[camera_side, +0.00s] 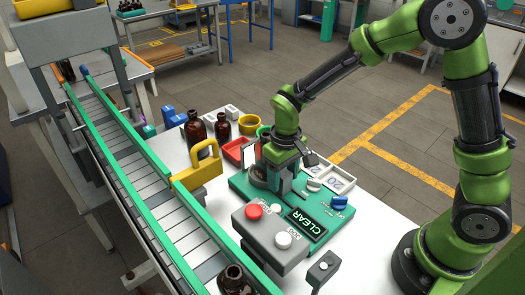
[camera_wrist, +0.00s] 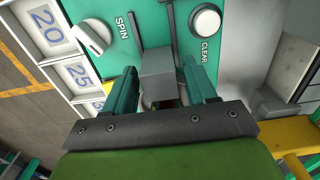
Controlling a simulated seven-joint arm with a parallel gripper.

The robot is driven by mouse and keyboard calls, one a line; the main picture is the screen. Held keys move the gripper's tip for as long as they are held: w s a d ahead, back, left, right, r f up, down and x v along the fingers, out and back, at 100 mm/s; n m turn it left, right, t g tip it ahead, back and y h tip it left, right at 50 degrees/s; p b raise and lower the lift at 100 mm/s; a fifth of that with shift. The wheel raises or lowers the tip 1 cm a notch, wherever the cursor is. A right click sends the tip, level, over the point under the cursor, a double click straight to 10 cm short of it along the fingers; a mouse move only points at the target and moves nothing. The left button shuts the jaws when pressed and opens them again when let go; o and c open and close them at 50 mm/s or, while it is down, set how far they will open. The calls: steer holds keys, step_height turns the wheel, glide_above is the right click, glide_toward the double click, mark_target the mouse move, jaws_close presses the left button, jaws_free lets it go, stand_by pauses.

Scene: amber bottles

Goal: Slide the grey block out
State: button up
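The grey block (camera_wrist: 157,72) stands on the green panel (camera_wrist: 113,12) in the wrist view, beside dark narrow rails. My gripper (camera_wrist: 160,68) is open, with one green finger on each side of the block. A gap shows between the block and the right finger; the left finger is close to the block, and contact cannot be told. In the side view my gripper (camera_side: 283,180) is low over the green panel (camera_side: 248,195), and the block is hard to separate from the fingers there.
A white dial (camera_wrist: 93,36) marked SPIN and a white button (camera_wrist: 205,22) marked CLEAR flank the block. A grey box with a red button (camera_side: 254,212) and a CLEAR display (camera_side: 306,224) stand in front. A yellow padlock-like piece (camera_side: 197,168), amber bottles (camera_side: 222,130) and conveyor (camera_side: 150,190) lie left.

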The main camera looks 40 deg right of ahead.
mark_target(293, 199)
jaws_close()
steer(key=shift+s, duration=2.05)
steer(key=shift+o, duration=0.8)
jaws_free()
steer(key=shift+w+r, duration=0.1)
steer(key=shift+r, duration=0.05)
step_height(293, 199, up, 17)
